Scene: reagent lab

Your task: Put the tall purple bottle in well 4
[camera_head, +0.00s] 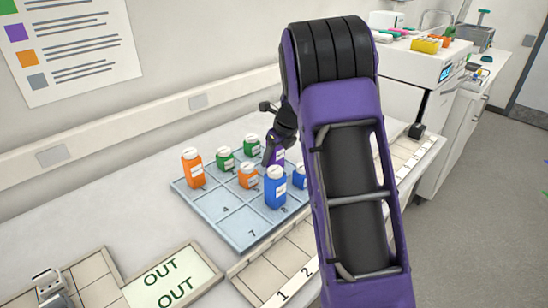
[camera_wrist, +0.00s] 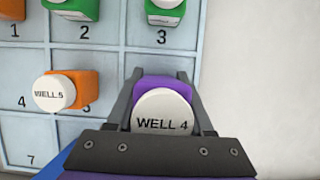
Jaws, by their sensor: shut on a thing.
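The tall purple bottle (camera_head: 279,156) has a white cap that reads WELL 4 in the wrist view (camera_wrist: 165,122). My gripper (camera_head: 272,152) is shut on it, with a finger on each side, seen closely in the wrist view (camera_wrist: 163,100). The bottle is over the right side of the blue-grey numbered tray (camera_head: 243,230), right of the short orange bottle; I cannot tell whether it touches the tray. Well 4 (camera_head: 226,209), at the tray's left side, is empty; its number also shows in the wrist view (camera_wrist: 22,102).
A tall orange bottle (camera_head: 193,168), two green bottles (camera_head: 225,158) (camera_head: 252,146) and a short orange bottle (camera_head: 248,176) stand in the tray. A tall blue bottle (camera_head: 275,187) and a shorter blue one (camera_head: 299,177) stand nearer. An OUT tray (camera_head: 207,256) lies in front.

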